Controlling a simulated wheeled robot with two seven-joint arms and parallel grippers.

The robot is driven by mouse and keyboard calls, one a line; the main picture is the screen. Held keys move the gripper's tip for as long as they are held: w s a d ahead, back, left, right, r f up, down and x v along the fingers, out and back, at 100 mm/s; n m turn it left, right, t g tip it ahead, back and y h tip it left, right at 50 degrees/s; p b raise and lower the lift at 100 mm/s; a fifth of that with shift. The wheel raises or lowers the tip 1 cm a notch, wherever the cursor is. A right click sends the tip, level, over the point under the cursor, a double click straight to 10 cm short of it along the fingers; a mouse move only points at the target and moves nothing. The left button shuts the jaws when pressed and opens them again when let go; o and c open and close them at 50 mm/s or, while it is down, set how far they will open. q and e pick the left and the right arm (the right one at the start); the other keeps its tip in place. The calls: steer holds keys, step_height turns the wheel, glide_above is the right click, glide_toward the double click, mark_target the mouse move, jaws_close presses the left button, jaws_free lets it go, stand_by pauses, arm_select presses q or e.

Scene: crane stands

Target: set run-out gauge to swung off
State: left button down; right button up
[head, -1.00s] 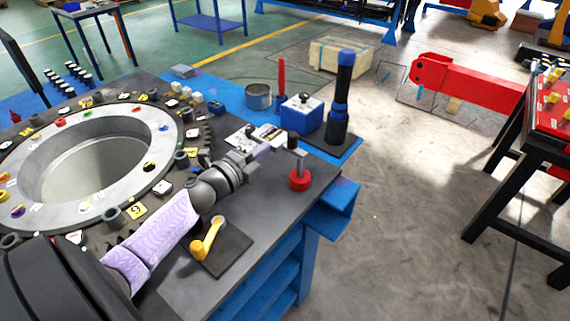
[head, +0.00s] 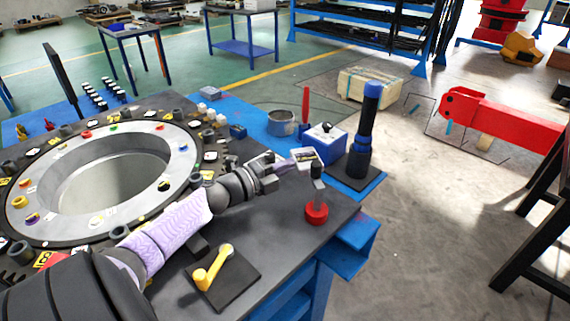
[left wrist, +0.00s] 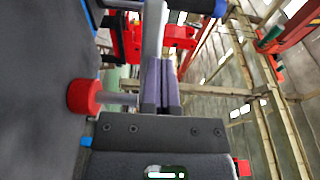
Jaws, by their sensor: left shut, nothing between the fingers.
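The run-out gauge, as I take it, has a round red base (head: 316,212) and a short grey post with a dark top, standing near the bench's right edge. In the left wrist view its red base (left wrist: 84,97) is at the left. A grey stem runs from it towards a light grey bar (left wrist: 152,45) beside the fingers. My left gripper (head: 290,162) is shut and empty, its lavender fingers just left of and beyond the post top. In the left wrist view the closed fingers (left wrist: 160,85) are close to the bar; contact cannot be told. My right gripper is not in view.
A yellow crank (head: 213,268) on a dark plate lies nearer on the bench. A large grey ring (head: 40,215) is at left. Behind the gripper stand a blue box (head: 322,143), a metal cup (head: 281,123) and a black-and-blue cylinder (head: 364,135).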

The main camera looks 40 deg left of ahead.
arm_select(q)
steer(key=shift+w+r, duration=0.1)
steer(key=shift+r, duration=0.05)
stand_by(0.5)
step_height(320, 180, up, 10)
steer(key=p, duration=0.4)
steer(key=shift+f, duration=0.2)
